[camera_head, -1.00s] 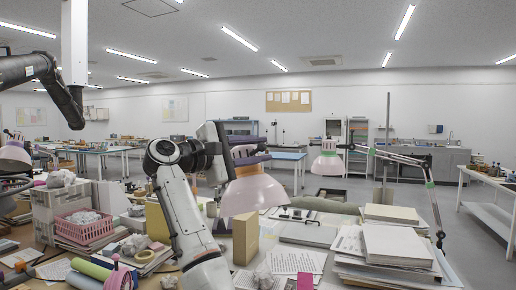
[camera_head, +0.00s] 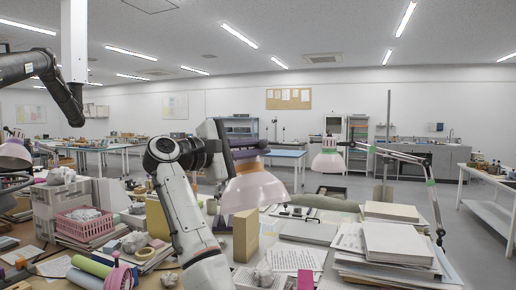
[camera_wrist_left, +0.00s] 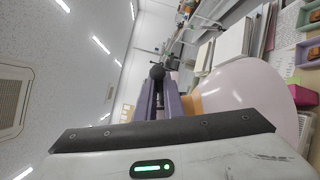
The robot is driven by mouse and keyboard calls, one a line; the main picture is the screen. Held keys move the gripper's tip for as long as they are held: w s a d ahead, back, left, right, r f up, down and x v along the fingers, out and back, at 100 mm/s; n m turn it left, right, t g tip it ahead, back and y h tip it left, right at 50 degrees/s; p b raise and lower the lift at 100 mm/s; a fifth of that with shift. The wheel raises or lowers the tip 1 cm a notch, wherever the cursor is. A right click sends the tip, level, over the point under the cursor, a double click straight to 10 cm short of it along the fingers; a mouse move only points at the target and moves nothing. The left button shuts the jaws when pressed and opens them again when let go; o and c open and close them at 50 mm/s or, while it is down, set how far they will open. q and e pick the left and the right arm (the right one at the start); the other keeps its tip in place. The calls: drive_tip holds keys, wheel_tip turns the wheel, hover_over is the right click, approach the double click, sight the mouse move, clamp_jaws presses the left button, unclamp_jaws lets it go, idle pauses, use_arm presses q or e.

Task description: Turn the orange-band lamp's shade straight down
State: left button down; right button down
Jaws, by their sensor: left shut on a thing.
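The orange-band lamp has a pale pink shade (camera_head: 254,190) with an orange band (camera_head: 249,164) at its top, near the centre of the head view. The shade opens mostly downward, its rim slightly higher at the right. My left gripper (camera_head: 262,148) reaches in from the left, with its purple fingers shut on the lamp just above the band. In the left wrist view the pink shade (camera_wrist_left: 250,95) fills the right side, beside the purple fingers (camera_wrist_left: 160,98). The fingers hide the exact place of the grip. My right gripper is not in view.
A green-band lamp (camera_head: 328,160) with a jointed arm stands to the right. Below are paper stacks (camera_head: 397,245), a tan box (camera_head: 245,236) and a pink basket (camera_head: 84,224). Another pink lamp shade (camera_head: 14,155) is at the far left. The desk is crowded.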

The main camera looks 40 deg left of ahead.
use_arm(q)
drive_tip(key=shift+d+r, duration=0.1)
drive_tip(key=shift+d, duration=0.2)
idle(0.5)
